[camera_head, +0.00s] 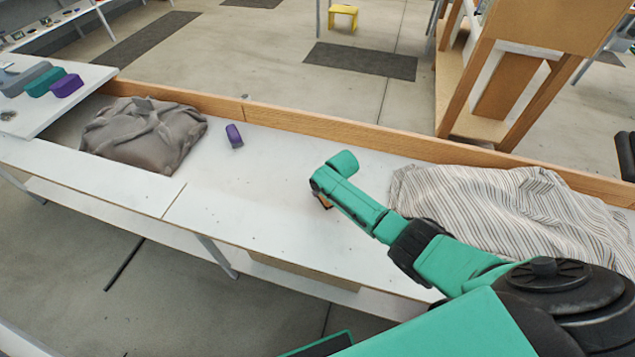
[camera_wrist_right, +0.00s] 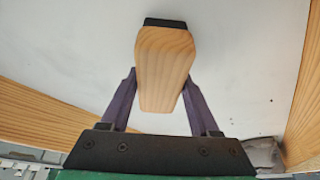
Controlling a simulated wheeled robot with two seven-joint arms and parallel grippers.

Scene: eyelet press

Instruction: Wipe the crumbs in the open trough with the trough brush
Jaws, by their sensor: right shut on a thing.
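My right gripper (camera_wrist_right: 160,100) is shut on the wooden handle of the brush (camera_wrist_right: 165,65), which has a dark end at its far side. In the head view the gripper hangs over the white trough (camera_head: 275,165), and only a small brown bit of the brush (camera_head: 323,202) shows below my wrist. The bristles are hidden, so I cannot tell whether they touch the trough floor. Small dark crumbs lie scattered on the white surface, too small to make out well. My left gripper is not in view.
A grey-brown cloth bundle (camera_head: 140,135) lies at the trough's left end, a striped cloth (camera_head: 490,205) at its right. A purple block (camera_head: 234,136) stands between. A wooden rim (camera_head: 300,121) runs along the far side. Grey, teal and purple blocks sit on the white left top (camera_head: 25,112).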

